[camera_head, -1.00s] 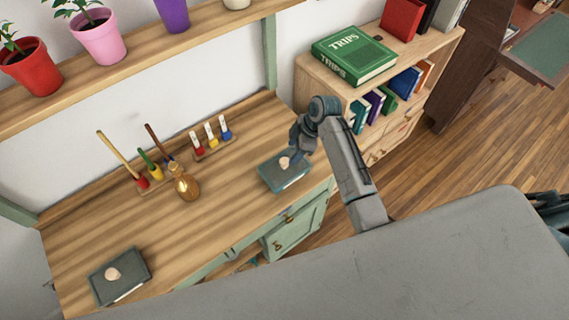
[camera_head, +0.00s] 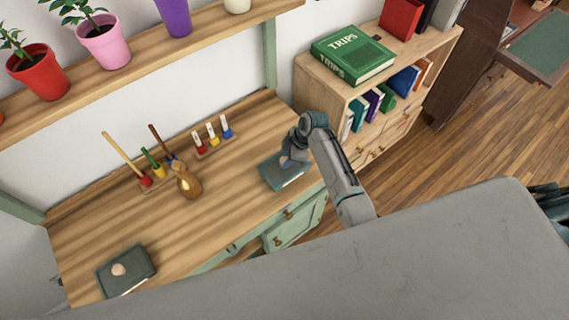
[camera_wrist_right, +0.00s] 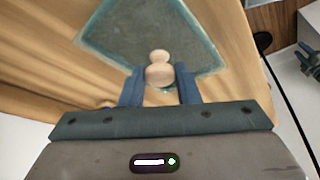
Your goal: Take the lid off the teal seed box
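The teal seed box (camera_head: 287,178) stands on the wooden bench near its front right edge. Its lid is on, with a dark grey-teal top that also shows in the right wrist view (camera_wrist_right: 120,35). A pale round wooden knob (camera_wrist_right: 159,70) sits on the lid. My right gripper (camera_head: 290,160) is low over the box and hides the knob in the head view. In the right wrist view its two fingers (camera_wrist_right: 158,86) are apart, one on each side of the knob, with gaps visible.
A second dark lidded box (camera_head: 128,270) with a pale knob lies at the bench's front left. An amber bottle (camera_head: 187,184), handled tools in a rack (camera_head: 146,180) and small labelled tubes (camera_head: 212,137) stand behind. A bookshelf (camera_head: 330,85) is at the right.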

